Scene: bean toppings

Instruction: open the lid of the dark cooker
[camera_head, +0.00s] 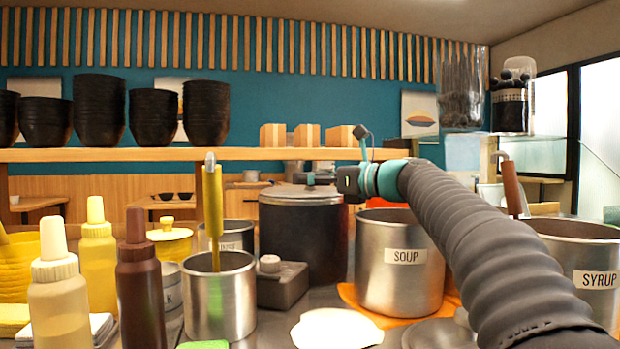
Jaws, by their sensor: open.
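The dark cooker (303,240) stands at the back middle of the counter, a wide black pot. Its grey metal lid (283,193) lies flat on top and looks closed. My arm reaches in from the lower right, and its teal wrist is just right of the lid. My gripper (322,179) is small in the picture, open, over the right part of the lid. I cannot tell whether its fingers touch the lid or a handle. The arm hides what lies behind the wrist.
A soup pot (399,270) stands right of the cooker, and a syrup pot (585,262) further right. A metal canister (220,300) with a yellow-handled utensil and several squeeze bottles (97,255) stand at left. A wooden shelf (240,154) with black bowl stacks runs behind.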

